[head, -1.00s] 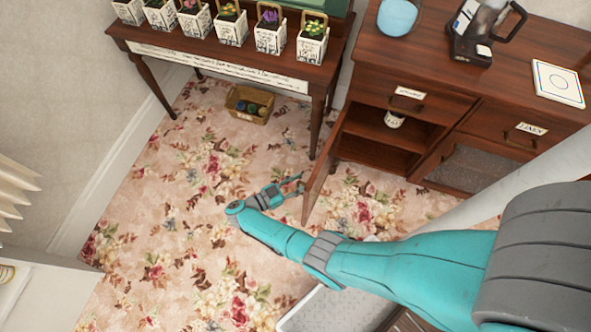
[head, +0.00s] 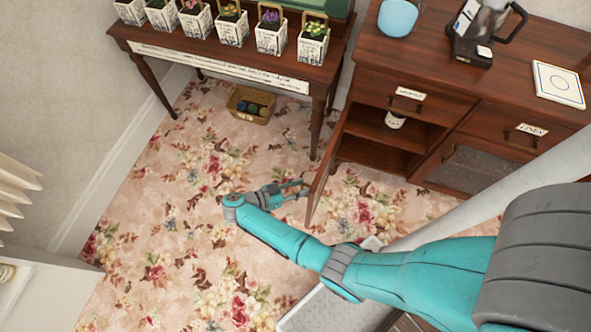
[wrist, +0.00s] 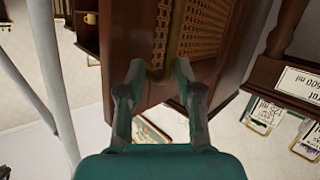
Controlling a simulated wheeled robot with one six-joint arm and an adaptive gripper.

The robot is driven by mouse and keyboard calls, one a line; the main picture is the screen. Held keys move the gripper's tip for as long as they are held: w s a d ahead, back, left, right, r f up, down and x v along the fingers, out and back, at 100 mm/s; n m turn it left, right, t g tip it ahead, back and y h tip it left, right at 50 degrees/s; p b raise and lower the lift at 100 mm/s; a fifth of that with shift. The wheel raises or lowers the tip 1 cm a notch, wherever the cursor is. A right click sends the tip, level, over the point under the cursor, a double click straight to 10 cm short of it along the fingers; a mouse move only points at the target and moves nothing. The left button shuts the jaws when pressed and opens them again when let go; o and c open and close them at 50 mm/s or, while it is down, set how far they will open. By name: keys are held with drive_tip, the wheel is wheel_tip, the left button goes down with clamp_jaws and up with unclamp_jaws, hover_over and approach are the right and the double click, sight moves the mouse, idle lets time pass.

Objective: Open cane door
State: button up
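The cane door (head: 323,177) of the dark wood cabinet (head: 457,88) stands wide open in the head view, swung out from the left compartment. In the wrist view the door (wrist: 128,38) shows its woven cane panel (wrist: 203,28) and a brass strip, likely its handle (wrist: 163,68). My gripper (head: 303,188) is at the door's left side, near its free edge. In the wrist view my gripper (wrist: 159,68) has its fingertips apart, with the brass strip's end seen between them. Whether they touch the door I cannot tell.
The open compartment holds a white mug (head: 394,120). A side table (head: 215,57) with several flower pots stands left of the cabinet, with a basket (head: 251,104) on the floor beneath. Patterned carpet (head: 180,220) is clear left of my arm.

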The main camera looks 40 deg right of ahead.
drive_tip(key=w+a, duration=0.7)
drive_tip(key=w, duration=0.2)
drive_tip(key=shift+w+a, duration=0.25)
drive_tip(key=shift+w, duration=0.05)
idle(1.1)
idle(0.5)
drive_tip(key=shift+s, duration=0.1)
